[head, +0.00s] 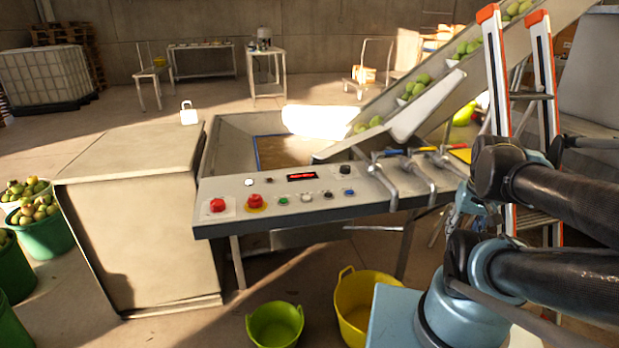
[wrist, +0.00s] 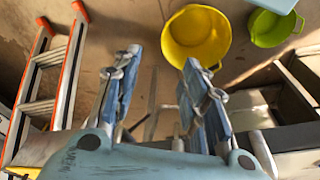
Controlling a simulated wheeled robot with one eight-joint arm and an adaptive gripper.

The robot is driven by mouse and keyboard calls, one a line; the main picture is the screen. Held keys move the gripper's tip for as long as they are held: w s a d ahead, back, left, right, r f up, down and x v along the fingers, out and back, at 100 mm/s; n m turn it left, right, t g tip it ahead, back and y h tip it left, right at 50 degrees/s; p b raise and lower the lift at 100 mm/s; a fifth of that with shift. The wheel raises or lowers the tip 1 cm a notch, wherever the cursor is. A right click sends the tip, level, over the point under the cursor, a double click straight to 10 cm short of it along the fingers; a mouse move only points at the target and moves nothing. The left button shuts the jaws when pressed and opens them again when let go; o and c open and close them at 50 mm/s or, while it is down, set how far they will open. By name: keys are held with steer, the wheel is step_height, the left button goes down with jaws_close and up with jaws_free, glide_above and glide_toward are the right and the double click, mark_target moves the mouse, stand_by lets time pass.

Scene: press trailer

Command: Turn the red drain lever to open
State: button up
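A row of metal taps stands at the right end of the control panel in the head view. The red lever cannot be made out in the wrist view. My arm fills the right of the head view, close to the taps.
The control panel (head: 285,213) has red buttons and a display. A yellow tub (head: 365,318) and a green tub (head: 275,328) stand on the floor below. An orange-edged ladder (head: 495,75) stands close behind my arm. A conveyor (head: 475,85) carries green fruit.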

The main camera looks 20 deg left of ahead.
jaws_close()
steer(key=w+r+n, duration=0.2)
steer(key=w+r, duration=0.7)
steer(key=r, duration=0.1)
steer(key=w+r+n, duration=0.1)
steer(key=w+r, duration=0.3)
steer(key=w, duration=0.6)
steer(key=w+r+n+y, duration=0.1)
steer(key=w+r, duration=0.3)
steer(key=w, duration=0.7)
steer(key=w+r+n+t, duration=0.1)
steer(key=w+r, duration=0.3)
steer(key=w, duration=0.6)
steer(key=shift+w+d+n+y, duration=0.4)
steer(key=shift+d, duration=0.05)
